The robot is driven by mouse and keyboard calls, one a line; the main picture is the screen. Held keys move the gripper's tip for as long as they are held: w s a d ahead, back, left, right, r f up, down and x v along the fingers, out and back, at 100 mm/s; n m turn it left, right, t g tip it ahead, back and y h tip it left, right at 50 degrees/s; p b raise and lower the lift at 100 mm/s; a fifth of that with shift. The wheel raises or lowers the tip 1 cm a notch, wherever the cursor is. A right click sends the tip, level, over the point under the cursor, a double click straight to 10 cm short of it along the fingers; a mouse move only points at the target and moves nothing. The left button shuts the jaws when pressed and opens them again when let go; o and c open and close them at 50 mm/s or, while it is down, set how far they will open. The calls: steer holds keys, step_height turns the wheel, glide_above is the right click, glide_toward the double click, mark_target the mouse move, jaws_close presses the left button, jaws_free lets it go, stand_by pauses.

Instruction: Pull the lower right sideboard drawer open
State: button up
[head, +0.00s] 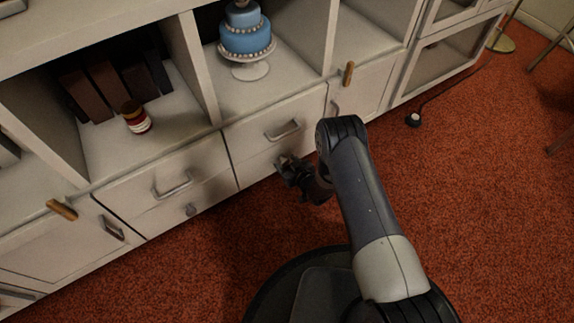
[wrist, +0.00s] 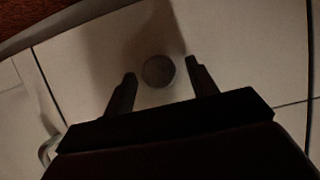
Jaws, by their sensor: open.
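The lower right sideboard drawer (head: 256,170) looks closed, its front level with the drawers around it. In the wrist view its pale front (wrist: 228,62) fills much of the picture, with a round grey knob (wrist: 158,71) on it. My gripper (head: 285,163) is at this drawer front in the head view and hides the knob there. In the wrist view my gripper (wrist: 159,74) is open, with one finger on each side of the knob and a gap to both. I cannot tell how deep the knob sits between the fingers.
Above is the upper right drawer with a bar handle (head: 283,130). To the left are an upper drawer handle (head: 173,186) and a lower knob (head: 190,210). A blue cake (head: 246,35) and a jar (head: 136,117) stand on shelves.

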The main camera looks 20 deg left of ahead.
steer(key=shift+c, duration=0.2)
jaws_close()
stand_by(0.5)
